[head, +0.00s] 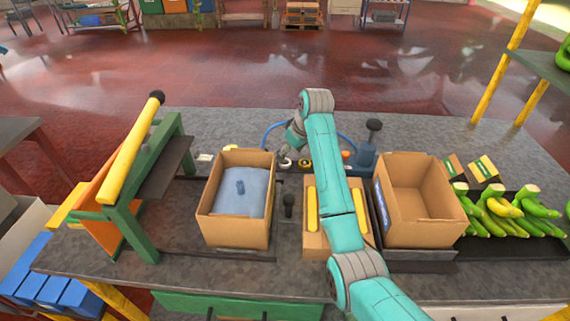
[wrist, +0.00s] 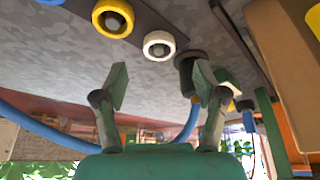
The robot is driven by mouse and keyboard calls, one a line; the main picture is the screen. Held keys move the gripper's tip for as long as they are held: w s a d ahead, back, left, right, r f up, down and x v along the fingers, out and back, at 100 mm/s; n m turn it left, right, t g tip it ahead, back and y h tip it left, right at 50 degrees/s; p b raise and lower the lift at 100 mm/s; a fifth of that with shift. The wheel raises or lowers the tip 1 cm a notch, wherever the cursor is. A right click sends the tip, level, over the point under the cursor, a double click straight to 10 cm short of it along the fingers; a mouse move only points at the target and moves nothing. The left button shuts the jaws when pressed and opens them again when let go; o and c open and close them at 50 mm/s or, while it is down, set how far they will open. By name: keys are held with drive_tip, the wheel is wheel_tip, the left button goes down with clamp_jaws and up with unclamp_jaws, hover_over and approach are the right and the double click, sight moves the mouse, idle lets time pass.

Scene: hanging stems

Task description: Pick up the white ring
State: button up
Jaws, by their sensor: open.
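The white ring (wrist: 158,35) sits on a dark strip in the upper middle of the wrist view, its round opening facing the camera. In the head view the white ring (head: 285,162) is small, on the bench behind the boxes. My gripper (wrist: 161,82) is open and empty. Its two fingers stand apart, and the ring shows beyond the gap between their tips, not touched by them. In the head view my gripper (head: 294,146) hangs close above the ring and partly blurs into the arm.
A yellow ring (wrist: 112,18) lies beside the white one on the strip. A dark upright knob (wrist: 190,68) stands on the other side, near a finger. A blue hose (head: 270,136) curves behind. Open cardboard boxes (head: 205,225) (head: 385,165) flank the arm.

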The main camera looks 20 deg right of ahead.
sight(286, 162)
drive_tip(key=x, duration=0.5)
drive_tip(key=c, duration=0.8)
